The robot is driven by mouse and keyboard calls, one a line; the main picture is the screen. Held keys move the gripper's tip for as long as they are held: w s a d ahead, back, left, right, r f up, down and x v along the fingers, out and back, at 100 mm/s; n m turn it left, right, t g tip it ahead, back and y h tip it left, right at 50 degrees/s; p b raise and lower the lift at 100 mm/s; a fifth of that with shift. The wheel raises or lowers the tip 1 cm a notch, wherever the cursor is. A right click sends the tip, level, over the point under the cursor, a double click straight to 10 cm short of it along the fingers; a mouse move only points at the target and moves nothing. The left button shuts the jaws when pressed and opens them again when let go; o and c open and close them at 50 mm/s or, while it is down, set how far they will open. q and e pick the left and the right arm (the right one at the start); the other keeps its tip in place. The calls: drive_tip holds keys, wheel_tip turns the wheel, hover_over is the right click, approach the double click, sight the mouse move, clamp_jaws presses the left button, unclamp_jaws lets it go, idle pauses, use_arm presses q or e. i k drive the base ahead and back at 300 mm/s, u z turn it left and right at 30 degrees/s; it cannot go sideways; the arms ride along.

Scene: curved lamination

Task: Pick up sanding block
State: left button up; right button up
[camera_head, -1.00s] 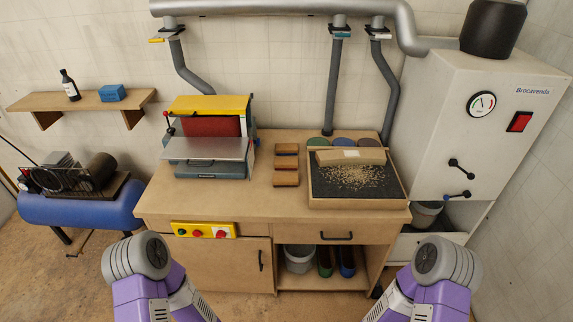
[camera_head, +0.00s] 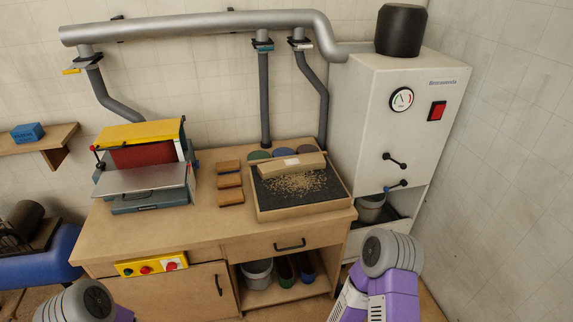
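Three small orange-brown blocks, which look like sanding blocks, lie in a row on the workbench: a far block (camera_head: 228,167), a middle block (camera_head: 229,181) and a near block (camera_head: 230,196). They sit between the yellow and grey sander and the dark-topped tray. Purple and grey links of both my arms show at the bottom of the head view, but neither gripper is in view. No arm part touches the blocks.
The workbench (camera_head: 205,225) holds the sander (camera_head: 145,170) at left and the tray (camera_head: 335,205), with wood shavings and a long wooden piece (camera_head: 291,166), at right. A tall grey cabinet (camera_head: 362,110) stands right. A blue block (camera_head: 27,132) sits on a wall shelf.

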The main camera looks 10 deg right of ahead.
sight(231, 181)
drive_tip(key=k, duration=0.65)
drive_tip(key=u, duration=0.25)
drive_tip(key=i, duration=1.7)
drive_tip(key=z, duration=0.8)
